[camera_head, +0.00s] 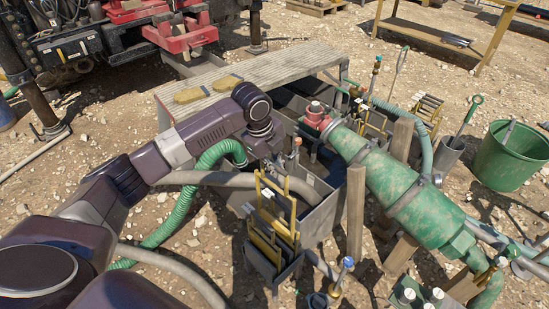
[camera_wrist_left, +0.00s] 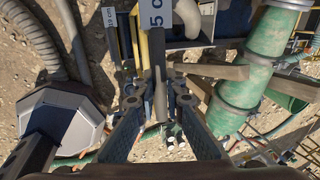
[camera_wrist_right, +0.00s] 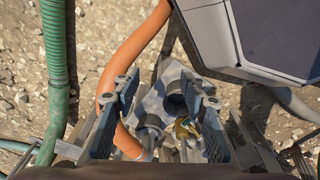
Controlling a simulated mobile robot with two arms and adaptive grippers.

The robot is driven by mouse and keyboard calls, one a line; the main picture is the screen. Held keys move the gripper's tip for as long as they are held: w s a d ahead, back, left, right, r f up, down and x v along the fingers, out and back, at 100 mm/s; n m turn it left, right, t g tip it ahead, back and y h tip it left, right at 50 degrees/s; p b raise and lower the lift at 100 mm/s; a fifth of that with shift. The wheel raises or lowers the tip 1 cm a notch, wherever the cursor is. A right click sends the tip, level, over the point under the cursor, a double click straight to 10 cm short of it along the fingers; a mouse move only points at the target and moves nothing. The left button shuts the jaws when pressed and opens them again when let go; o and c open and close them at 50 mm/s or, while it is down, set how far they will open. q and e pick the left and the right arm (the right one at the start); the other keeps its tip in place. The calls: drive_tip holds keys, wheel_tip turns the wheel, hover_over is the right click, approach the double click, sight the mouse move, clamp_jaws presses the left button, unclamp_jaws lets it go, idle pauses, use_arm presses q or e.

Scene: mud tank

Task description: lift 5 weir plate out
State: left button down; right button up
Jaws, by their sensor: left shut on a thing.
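My left gripper (camera_wrist_left: 160,103) is shut on a narrow dark upright part of the weir plate marked 5 (camera_wrist_left: 157,18) in the left wrist view. The fingers hide where they grip it. A plate marked 10 cm (camera_wrist_left: 109,18) stands left of it, beside a yellow-edged plate. In the head view my left gripper (camera_head: 274,160) is over the dark tank, its fingertips mostly hidden. My right gripper (camera_wrist_right: 162,105) is open in the right wrist view, with nothing visibly held between its fingers.
A green pipe body (camera_head: 425,210) and wooden posts (camera_head: 355,211) crowd the right side. An orange hose (camera_wrist_right: 128,75) passes beside my right gripper. A green bucket (camera_head: 510,157) stands far right.

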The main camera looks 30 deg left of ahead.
use_arm(q)
drive_tip(key=p+v, duration=0.1)
drive_tip(key=p, duration=0.4)
drive_tip(key=p+v, duration=0.2)
drive_tip(key=p, duration=0.3)
drive_tip(key=p+v, duration=0.2)
drive_tip(key=p, duration=0.4)
drive_tip(key=shift+w+d+r, duration=0.15)
drive_tip(key=shift+w+r, duration=0.1)
drive_tip(key=shift+r, duration=0.1)
drive_tip(key=shift+s+p, duration=0.15)
drive_tip(key=shift+p, duration=0.4)
wheel_tip(320, 180, up, 9)
drive_tip(key=p, duration=0.4)
drive_tip(key=shift+f+p, duration=0.2)
drive_tip(key=shift+p, duration=0.15)
use_arm(e)
drive_tip(key=s+d+r, duration=0.2)
drive_tip(key=s+r, duration=1)
drive_tip(key=r, duration=0.2)
drive_tip(key=shift+s+d+r+g, duration=0.2)
drive_tip(key=shift+s+g, duration=0.15)
drive_tip(key=shift+g, duration=0.05)
